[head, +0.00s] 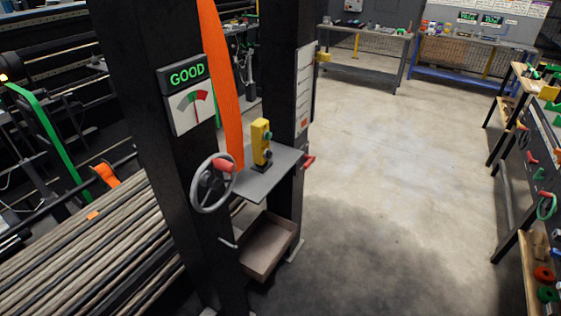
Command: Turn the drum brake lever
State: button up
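No part labelled as the drum brake lever shows. A grey handwheel (211,183) with a red knob (224,166) is on the front black post (165,160). A small red-handled lever (308,162) sticks out at the right side of the second black post (285,90), by the grey shelf's edge. A short pale rod (228,243) sticks out low near the front post. I cannot tell which of these is the brake lever. My gripper is not in view.
A gauge panel (188,95) reads GOOD. A yellow control box (261,143) stands on the grey shelf (262,182), above a brown bin (268,246). An orange strap (222,80) hangs between the posts. Long slats (95,250) lie left. The floor (400,170) right of the posts is clear.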

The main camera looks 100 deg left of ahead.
aim_at(310, 159)
jog(key=u, duration=3.25)
jog(key=i+l+u, duration=0.15)
jog(key=i+l, duration=0.15)
jog(key=i+l+u, duration=0.1)
jog(key=i+l, duration=0.25)
jog(key=i+l+u, duration=0.15)
jog(key=i+l, duration=0.15)
jog(key=i+l+u, duration=0.15)
jog(key=l, duration=0.3)
jog(key=i+l+u, duration=0.1)
jog(key=i+l, duration=0.25)
jog(key=i+l+u, duration=0.15)
jog(key=l, duration=0.4)
jog(key=i+l+u, duration=0.15)
jog(key=i+l, duration=0.15)
jog(key=l, duration=0.2)
jog(key=i+l+u, duration=0.15)
jog(key=l, duration=0.35)
